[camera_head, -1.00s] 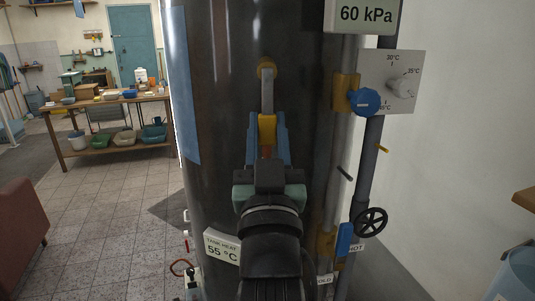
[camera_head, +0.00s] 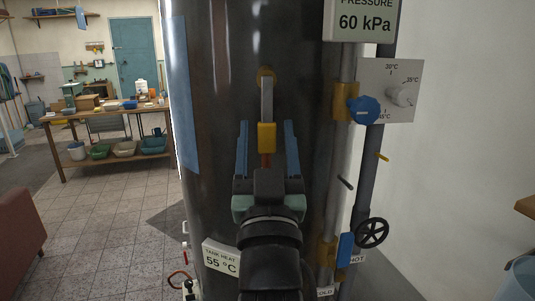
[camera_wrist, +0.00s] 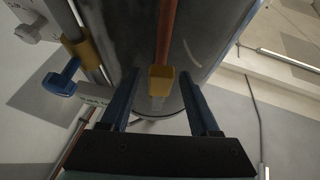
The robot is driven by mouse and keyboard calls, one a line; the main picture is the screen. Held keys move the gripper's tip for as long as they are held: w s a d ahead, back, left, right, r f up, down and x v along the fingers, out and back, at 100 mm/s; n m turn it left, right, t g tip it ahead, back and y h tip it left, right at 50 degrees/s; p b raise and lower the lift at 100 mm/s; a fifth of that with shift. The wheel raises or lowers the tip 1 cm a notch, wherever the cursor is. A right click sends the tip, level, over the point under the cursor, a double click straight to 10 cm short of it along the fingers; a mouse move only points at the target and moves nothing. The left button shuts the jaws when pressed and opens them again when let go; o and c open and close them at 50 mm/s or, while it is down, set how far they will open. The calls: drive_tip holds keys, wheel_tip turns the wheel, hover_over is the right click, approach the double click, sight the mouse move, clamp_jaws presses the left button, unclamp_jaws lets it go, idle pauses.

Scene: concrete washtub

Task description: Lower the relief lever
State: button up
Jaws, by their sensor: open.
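The relief lever (camera_head: 266,98) appears to be the upright grey bar on the front of the dark tank. It has an ochre piece (camera_head: 266,72) at its top and an ochre block (camera_head: 267,137) at its lower end. A reddish rod (camera_head: 266,159) runs from under the block. My gripper (camera_head: 266,128) is open, its blue fingers to either side of the block with gaps on both sides. The wrist view shows the block (camera_wrist: 161,78) between and beyond the fingertips (camera_wrist: 162,78), with the reddish rod (camera_wrist: 167,30) leading away. My wrist hides the lower part of the rod in the head view.
Right of the tank are pipes with a blue knob (camera_head: 363,110), a blue lever (camera_head: 345,249) and a black handwheel (camera_head: 372,232). A pressure sign (camera_head: 362,22) is above them. A workbench (camera_head: 105,112) stands back left; the tiled floor before it is clear.

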drive_tip(key=b+v, duration=0.4)
drive_tip(key=v, duration=0.8)
drive_tip(key=shift+s+f, duration=0.2)
drive_tip(key=shift+s, duration=0.15)
drive_tip(key=s+r+t+p, duration=0.2)
drive_tip(key=r, duration=0.9)
drive_tip(key=s+r+t+p, duration=0.1)
drive_tip(key=s+r+p, duration=0.2)
drive_tip(key=r, duration=0.8)
drive_tip(key=shift+s+r+t+h, duration=0.3)
drive_tip(key=shift+r+t+h, duration=0.05)
drive_tip(key=shift+t+h, duration=0.05)
